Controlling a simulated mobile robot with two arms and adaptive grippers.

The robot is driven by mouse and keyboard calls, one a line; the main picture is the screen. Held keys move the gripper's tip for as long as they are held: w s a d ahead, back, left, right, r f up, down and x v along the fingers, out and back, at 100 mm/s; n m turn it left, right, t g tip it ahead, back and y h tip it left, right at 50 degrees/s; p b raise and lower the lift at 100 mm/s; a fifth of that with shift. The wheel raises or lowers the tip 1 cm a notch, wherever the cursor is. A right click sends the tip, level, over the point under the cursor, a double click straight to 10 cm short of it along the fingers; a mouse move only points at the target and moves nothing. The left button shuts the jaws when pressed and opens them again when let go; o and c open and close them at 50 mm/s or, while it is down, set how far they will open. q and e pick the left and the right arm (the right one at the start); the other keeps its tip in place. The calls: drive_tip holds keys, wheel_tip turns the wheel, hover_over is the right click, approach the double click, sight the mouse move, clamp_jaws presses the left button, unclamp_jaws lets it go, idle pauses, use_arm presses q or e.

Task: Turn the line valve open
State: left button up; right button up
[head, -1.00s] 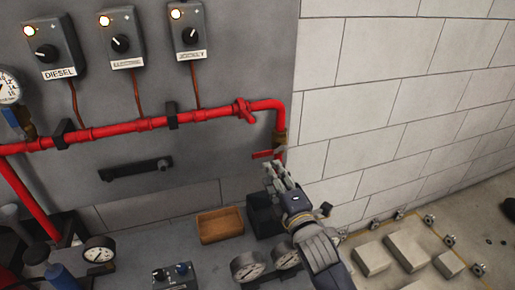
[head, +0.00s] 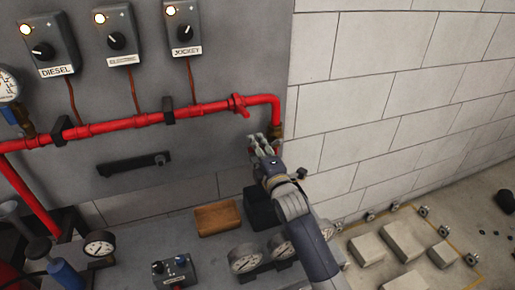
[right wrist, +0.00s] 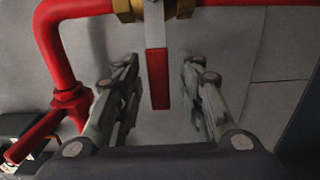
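The line valve has a brass body (head: 277,130) under the bend at the right end of the red pipe. In the right wrist view the brass body (right wrist: 150,10) is at the top edge, and its lever (right wrist: 158,78), grey with a red grip, extends down from it. My right gripper (head: 264,142) is at the valve and hides most of the lever in the head view. In the right wrist view the open fingers (right wrist: 159,65) stand on both sides of the lever, with a gap on each side. My left gripper is not in view.
A red handle (head: 238,104) sits on the pipe left of the bend. DIESEL (head: 43,45) and JOCKEY (head: 184,28) switch boxes are on the panel above. Below are a brown tray (head: 218,218), a black bin (head: 262,210) and gauges (head: 247,258).

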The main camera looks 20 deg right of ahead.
clamp_jaws()
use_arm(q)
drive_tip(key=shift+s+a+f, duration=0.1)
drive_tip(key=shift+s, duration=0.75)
use_arm(e)
drive_tip(key=shift+r, duration=0.15)
